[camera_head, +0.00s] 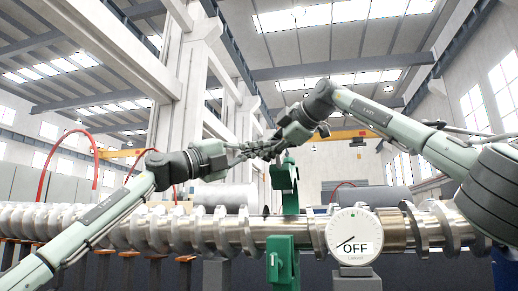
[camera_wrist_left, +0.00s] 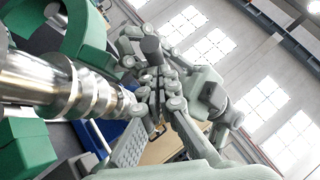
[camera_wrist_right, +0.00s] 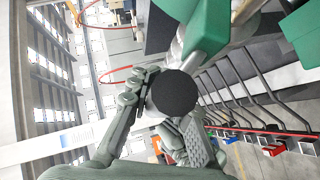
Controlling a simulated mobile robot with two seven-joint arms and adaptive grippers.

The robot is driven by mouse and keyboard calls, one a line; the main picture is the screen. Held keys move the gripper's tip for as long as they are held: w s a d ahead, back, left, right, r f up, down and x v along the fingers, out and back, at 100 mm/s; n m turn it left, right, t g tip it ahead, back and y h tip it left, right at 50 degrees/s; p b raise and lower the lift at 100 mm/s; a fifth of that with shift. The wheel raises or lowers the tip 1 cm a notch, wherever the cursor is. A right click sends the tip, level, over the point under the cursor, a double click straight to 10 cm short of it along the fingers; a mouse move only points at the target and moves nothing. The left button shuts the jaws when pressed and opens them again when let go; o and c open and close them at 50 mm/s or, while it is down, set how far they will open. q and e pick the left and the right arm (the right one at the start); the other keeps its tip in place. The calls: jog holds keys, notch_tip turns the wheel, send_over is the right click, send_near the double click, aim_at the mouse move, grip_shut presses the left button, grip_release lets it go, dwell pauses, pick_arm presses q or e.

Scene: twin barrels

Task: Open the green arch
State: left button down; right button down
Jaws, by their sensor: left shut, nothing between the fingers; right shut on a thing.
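The green arch (camera_head: 289,185) stands upright above the metal shaft (camera_head: 262,232), seen nearly edge-on in the head view. A green base block (camera_head: 282,262) sits below the shaft. The arch's curved side shows in the left wrist view (camera_wrist_left: 88,30). My right gripper (camera_head: 279,142) is at the arch's top, shut on a dark round-ended handle (camera_wrist_right: 175,92) beside the arch's green part (camera_wrist_right: 205,28). My left gripper (camera_head: 264,150) is shut and empty, close beside the right one. The two grippers overlap in the head view, so contact between them cannot be told.
A white round dial reading OFF (camera_head: 354,237) stands in front of the shaft, right of the base block. Large screw flights (camera_head: 150,228) run along the shaft to the left. A red hose (camera_head: 95,150) arches behind on the left. Open air lies above the shaft.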

jog(key=shift+w+d, duration=0.15)
jog(key=shift+d, duration=0.2)
pick_arm(q)
jog(key=shift+w+r, duration=0.2)
jog(key=shift+r, duration=0.1)
jog(key=shift+w+a+r+n+t+y, duration=0.15)
jog(key=shift+w+r+n, duration=0.1)
jog(key=shift+r, duration=0.25)
jog(key=shift+w+a+r+n+t+y, duration=0.15)
jog(key=shift+w+r+n, duration=0.1)
jog(key=shift+r, duration=0.2)
pick_arm(e)
jog(key=shift+a+f, duration=0.3)
jog(key=shift+a, duration=0.55)
jog(key=c, duration=1.8)
grip_release()
jog(key=shift+d, duration=0.1)
jog(key=o, duration=0.4)
jog(key=shift+d, duration=0.25)
pick_arm(q)
jog(key=shift+d+f, duration=0.1)
jog(key=shift+d, duration=0.4)
pick_arm(e)
jog(key=shift+r, duration=0.1)
